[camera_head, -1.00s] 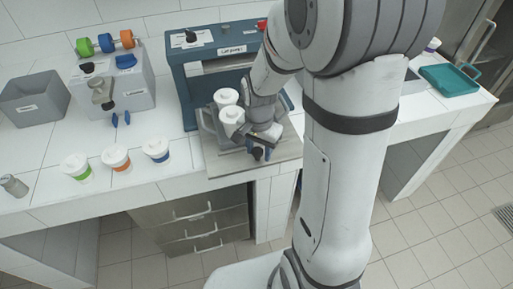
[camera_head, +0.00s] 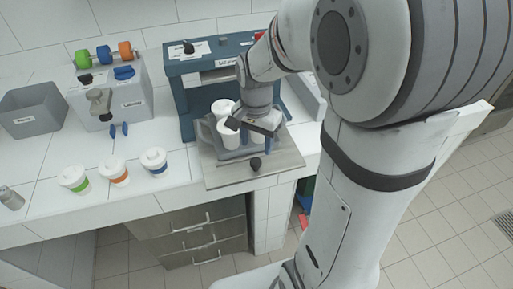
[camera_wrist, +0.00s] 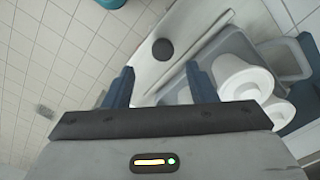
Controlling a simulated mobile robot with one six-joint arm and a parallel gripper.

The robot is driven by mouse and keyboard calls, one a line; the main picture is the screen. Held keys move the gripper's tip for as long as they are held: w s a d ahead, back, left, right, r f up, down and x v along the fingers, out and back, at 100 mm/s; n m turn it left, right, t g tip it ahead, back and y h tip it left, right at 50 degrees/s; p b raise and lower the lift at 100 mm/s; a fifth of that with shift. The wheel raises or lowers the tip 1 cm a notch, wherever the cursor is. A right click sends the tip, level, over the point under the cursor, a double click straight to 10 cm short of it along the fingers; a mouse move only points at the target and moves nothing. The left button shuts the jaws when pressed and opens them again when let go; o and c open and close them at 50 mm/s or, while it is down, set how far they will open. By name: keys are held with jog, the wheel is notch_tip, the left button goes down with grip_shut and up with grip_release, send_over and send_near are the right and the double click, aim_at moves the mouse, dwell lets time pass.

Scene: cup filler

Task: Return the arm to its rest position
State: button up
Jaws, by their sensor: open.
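My gripper (camera_head: 256,143) is above the grey tray (camera_head: 210,142) at the front of the blue machine (camera_head: 180,68). In the wrist view its two blue fingers (camera_wrist: 160,86) are apart, with nothing held between them. Two white cups stand in the tray: a rear one (camera_head: 221,106) and a front one (camera_head: 228,136), just left of my gripper. They also show in the wrist view, right of the fingers, a near white cup (camera_wrist: 240,78) and another white cup (camera_wrist: 279,110) partly hidden. My arm hides part of the machine.
Three lidded cups, green (camera_head: 73,179), orange (camera_head: 114,172) and blue (camera_head: 154,161), stand along the counter's front edge. A grey dispenser (camera_head: 118,100) and an empty-looking grey bin (camera_head: 33,110) are behind them.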

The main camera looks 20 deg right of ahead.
jog(key=shift+r, duration=0.15)
dwell(0.3)
jog(key=shift+s+r, duration=0.25)
jog(key=shift+s, duration=0.05)
jog(key=s+r+n+t, duration=0.3)
jog(key=s+r+n, duration=0.2)
jog(key=s+n, duration=0.4)
jog(key=s, duration=0.2)
jog(key=shift+s+a+r, duration=0.15)
jog(key=shift+s+r, duration=0.1)
jog(key=shift+s, duration=0.05)
dwell(1.1)
